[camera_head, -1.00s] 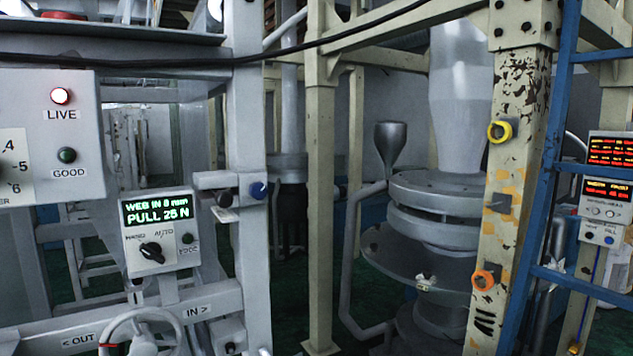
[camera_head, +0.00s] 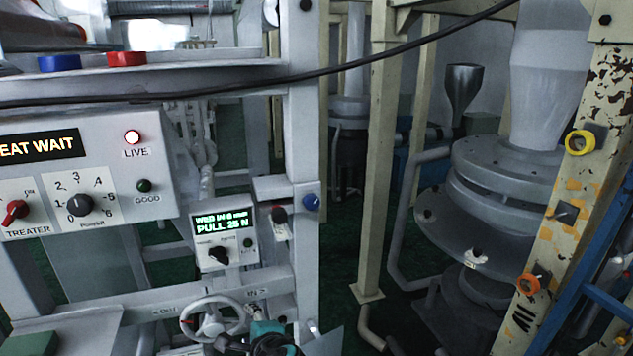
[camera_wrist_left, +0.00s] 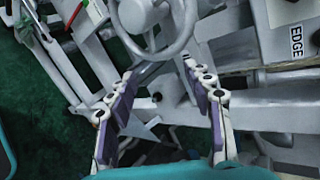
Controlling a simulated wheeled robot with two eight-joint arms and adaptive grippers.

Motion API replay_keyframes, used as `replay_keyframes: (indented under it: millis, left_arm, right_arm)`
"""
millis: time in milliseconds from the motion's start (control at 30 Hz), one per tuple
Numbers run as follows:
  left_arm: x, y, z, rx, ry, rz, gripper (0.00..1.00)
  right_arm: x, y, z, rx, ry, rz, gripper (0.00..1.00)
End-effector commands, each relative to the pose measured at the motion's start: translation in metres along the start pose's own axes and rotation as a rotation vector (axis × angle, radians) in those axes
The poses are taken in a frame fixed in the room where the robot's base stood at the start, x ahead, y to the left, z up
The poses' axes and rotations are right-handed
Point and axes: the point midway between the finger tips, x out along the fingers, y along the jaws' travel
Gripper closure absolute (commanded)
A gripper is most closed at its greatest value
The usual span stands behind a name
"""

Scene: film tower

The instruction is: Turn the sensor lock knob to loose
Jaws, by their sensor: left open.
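A blue knob (camera_head: 311,202) sits on the right end of a bracket on the grey upright post. A dark knob with a reddish top (camera_head: 279,214) is just left of it. No label names either one as the sensor lock, so I cannot tell which it is. My left gripper (camera_head: 240,344) is low at the bottom of the head view, below both knobs, near the handwheel (camera_head: 212,318). In the left wrist view my left gripper (camera_wrist_left: 165,92) is open and empty, its fingers apart below the handwheel (camera_wrist_left: 152,18). My right gripper is not in view.
A small box (camera_head: 224,237) reading PULL 25 N has a black selector. The larger panel (camera_head: 160,165) stands at left. A black cable (camera_head: 330,71) crosses above. The chipped cream post (camera_head: 600,130) stands at right. An EDGE label (camera_wrist_left: 296,40) shows at the wrist view's right.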

Motion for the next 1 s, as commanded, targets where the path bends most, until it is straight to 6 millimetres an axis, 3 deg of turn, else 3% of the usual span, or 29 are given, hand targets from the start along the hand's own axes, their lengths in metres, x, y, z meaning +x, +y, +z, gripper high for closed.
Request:
replay_keyframes:
  millis: [33,100,200,333,433,600,1000]
  left_arm:
    - [-0.020,-0.044,-0.009,0.104,-0.009,-0.056,0.49]
    - [-0.038,-0.086,-0.025,0.256,-0.040,-0.143,0.49]
    - [-0.068,-0.141,-0.050,0.455,-0.094,-0.265,0.49]
    - [-0.105,-0.192,-0.080,0.651,-0.167,-0.399,0.49]
    - [-0.125,-0.212,-0.095,0.741,-0.211,-0.464,0.49]
    - [-0.137,-0.225,-0.107,0.802,-0.247,-0.510,0.49]
    - [-0.088,-0.255,-0.105,0.804,-0.251,-0.510,0.49]
  right_arm:
    - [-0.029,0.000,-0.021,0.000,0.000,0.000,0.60]
    - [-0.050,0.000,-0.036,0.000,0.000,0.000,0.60]
    - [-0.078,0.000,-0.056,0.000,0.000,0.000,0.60]
    - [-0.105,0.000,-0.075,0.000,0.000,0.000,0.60]
    - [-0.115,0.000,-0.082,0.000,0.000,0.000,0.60]
    - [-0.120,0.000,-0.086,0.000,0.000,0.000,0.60]
    - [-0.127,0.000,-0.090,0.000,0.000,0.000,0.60]
